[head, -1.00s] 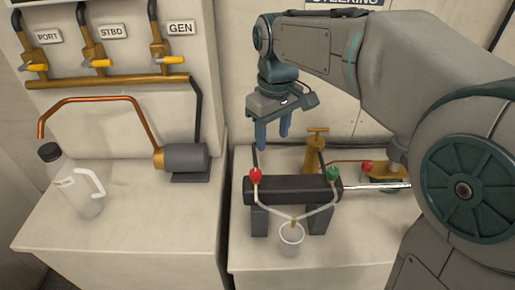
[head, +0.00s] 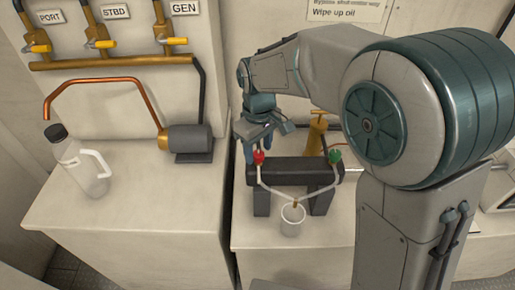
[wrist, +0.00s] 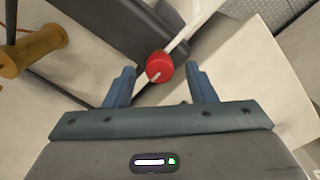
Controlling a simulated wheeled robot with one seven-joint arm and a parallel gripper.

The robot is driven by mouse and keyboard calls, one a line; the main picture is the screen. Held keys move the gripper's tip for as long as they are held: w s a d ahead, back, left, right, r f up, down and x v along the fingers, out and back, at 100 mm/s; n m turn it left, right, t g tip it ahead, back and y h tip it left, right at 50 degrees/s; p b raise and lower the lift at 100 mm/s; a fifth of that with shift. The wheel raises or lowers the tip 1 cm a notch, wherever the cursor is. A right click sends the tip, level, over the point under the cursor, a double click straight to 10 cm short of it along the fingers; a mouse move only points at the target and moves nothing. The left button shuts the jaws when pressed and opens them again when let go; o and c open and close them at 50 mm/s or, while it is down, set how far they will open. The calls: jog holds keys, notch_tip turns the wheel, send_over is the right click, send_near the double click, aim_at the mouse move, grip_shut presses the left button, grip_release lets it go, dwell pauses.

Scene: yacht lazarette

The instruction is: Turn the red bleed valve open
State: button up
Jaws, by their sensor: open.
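The red bleed valve (head: 258,157) is a small red knob at the left end of the black cylinder (head: 293,171). It also shows in the wrist view (wrist: 159,66), near the fingertips and between their lines. My gripper (head: 258,150) is open and points down over the red valve. In the wrist view its blue fingers (wrist: 163,82) stand one on each side of the knob, with gaps visible. A green valve (head: 335,156) is at the cylinder's right end. Clear tubes run from both valves to a clear cup (head: 292,220).
A brass pump-like fitting (head: 316,133) stands behind the cylinder, close to my arm. A white jug (head: 80,163) and a grey motor (head: 187,140) are on the left counter. A gap separates the two counters. The right counter's front left is clear.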

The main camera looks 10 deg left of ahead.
jog(key=shift+f, duration=0.45)
jog(key=shift+c, duration=0.2)
jog(key=c, duration=0.9)
jog(key=shift+a, duration=0.1)
